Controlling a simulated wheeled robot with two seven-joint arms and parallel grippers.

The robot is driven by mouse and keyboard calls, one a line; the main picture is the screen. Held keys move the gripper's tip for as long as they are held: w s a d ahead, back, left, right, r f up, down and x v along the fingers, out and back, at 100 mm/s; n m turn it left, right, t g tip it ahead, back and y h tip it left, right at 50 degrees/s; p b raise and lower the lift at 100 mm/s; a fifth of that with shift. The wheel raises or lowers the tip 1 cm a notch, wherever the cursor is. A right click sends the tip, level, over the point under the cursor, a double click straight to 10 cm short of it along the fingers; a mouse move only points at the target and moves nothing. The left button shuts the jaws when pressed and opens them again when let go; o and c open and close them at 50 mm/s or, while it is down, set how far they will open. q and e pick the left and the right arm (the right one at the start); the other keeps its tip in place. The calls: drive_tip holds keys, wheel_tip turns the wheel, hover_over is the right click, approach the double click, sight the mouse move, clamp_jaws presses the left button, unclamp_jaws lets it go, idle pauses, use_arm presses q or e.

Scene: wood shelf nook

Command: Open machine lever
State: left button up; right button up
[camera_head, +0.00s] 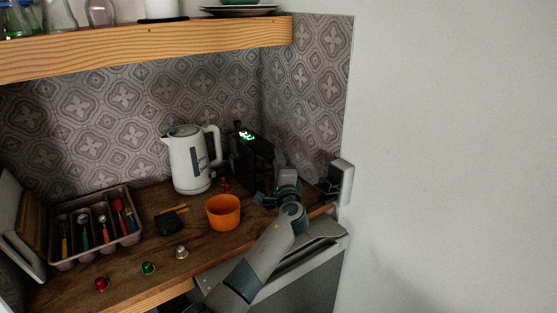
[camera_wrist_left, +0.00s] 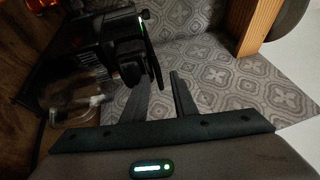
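The black machine (camera_head: 254,160) stands at the back right of the wooden counter, with green lights on its top. In the left wrist view it fills the upper left (camera_wrist_left: 85,55). A dark, narrow lever-like part (camera_wrist_left: 151,55) stands out at its right side there, near a green light. My right gripper is not in view.
A white kettle (camera_head: 189,165) stands left of the machine. An orange bowl (camera_head: 223,213) is in front. A cutlery tray (camera_head: 95,256) and several capsules, one green (camera_head: 148,268), are farther left. A wooden shelf (camera_head: 150,44) runs above; a wall closes the right side.

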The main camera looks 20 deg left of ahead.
use_arm(q)
drive_tip(key=shift+w, duration=0.1)
clamp_jaws()
idle(1.5)
